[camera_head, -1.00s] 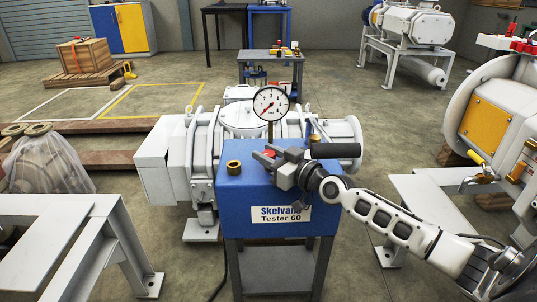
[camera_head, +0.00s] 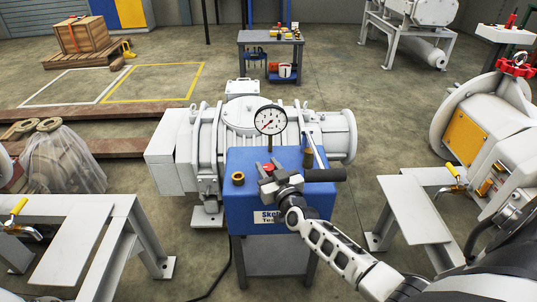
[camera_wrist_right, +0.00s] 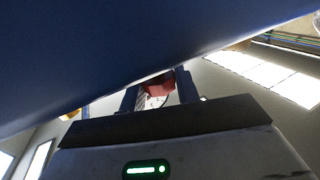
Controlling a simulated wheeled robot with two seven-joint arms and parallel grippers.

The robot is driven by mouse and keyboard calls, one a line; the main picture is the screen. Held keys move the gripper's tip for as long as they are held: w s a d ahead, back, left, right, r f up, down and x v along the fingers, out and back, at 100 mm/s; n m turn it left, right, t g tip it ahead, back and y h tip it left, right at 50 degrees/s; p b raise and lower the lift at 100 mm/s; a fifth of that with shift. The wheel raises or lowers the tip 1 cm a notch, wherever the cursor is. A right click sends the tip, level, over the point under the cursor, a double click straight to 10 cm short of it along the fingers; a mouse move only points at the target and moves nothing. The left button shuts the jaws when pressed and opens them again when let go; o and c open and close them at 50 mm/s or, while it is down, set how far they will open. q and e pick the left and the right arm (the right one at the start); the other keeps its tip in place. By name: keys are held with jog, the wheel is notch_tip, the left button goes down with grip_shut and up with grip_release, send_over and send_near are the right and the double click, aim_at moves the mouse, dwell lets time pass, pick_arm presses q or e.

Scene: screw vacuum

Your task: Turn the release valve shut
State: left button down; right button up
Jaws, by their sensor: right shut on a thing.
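The blue Skelvana tester (camera_head: 240,200) stands on a grey stand in the middle of the head view. A red valve knob (camera_head: 268,166) on its top is partly hidden by my right gripper (camera_head: 266,176). The right gripper is shut on this knob. In the right wrist view a red piece (camera_wrist_right: 157,85) shows between the two dark fingers. The pressure gauge (camera_head: 270,120) stands upright just behind, its needle pointing to the lower left. My left gripper is not in view.
A black handle (camera_head: 325,174) sticks out right of the gripper. A brass fitting (camera_head: 238,178) stands at the tester's left. A large white pump (camera_head: 235,125) is behind. White frames (camera_head: 75,225) stand to the left and right. A blue surface (camera_wrist_right: 110,60) fills much of the wrist view.

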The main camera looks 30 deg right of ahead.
jog(key=shift+a+r+h+p, duration=0.1)
jog(key=shift+r+h+p, duration=0.05)
jog(key=shift+h+p, duration=0.15)
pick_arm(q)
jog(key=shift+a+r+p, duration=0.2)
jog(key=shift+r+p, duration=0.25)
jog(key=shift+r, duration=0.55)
pick_arm(e)
jog(key=shift+m+h, duration=0.4)
jog(key=shift+m, duration=0.1)
jog(key=shift+g+h, duration=0.3)
jog(key=shift+f, duration=0.2)
jog(key=o, duration=1)
jog(key=shift+c, duration=0.2)
jog(key=shift+s, duration=0.1)
pick_arm(q)
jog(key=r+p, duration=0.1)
jog(key=p, duration=0.2)
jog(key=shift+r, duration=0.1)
pick_arm(e)
jog(key=v, duration=1.5)
jog(key=shift+s, duration=0.35)
jog(key=shift+a, duration=0.15)
